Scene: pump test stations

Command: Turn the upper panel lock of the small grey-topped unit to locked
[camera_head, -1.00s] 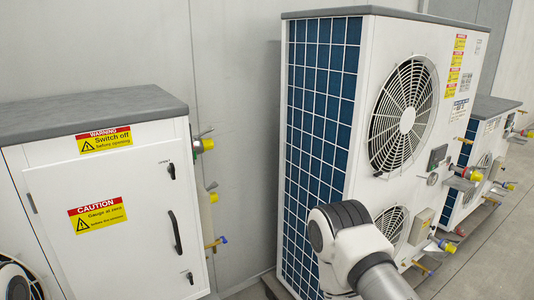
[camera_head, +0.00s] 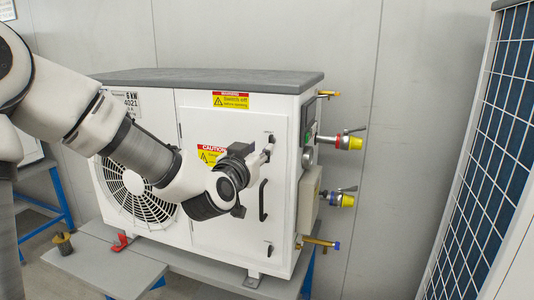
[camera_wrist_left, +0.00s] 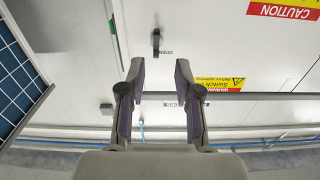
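The small grey-topped unit (camera_head: 197,80) stands left of centre in the head view, with a white front panel (camera_head: 215,235). The upper panel lock (camera_head: 271,138) is near the panel's upper right corner, partly covered by my gripper. In the left wrist view the lock (camera_wrist_left: 156,42) is a dark upright lever beside an upside-down OPEN label. My left gripper (camera_head: 262,155) is in front of the panel by the lock. Its fingers (camera_wrist_left: 158,72) are open and empty, and the lock shows beyond the gap between the tips. My right gripper is not in view.
A dark handle (camera_head: 263,200) and a lower lock (camera_head: 269,250) are on the same panel. Yellow-capped valves (camera_head: 350,142) stick out on the unit's right side. A tall unit with a blue grid (camera_head: 490,150) stands at the right, with free room between.

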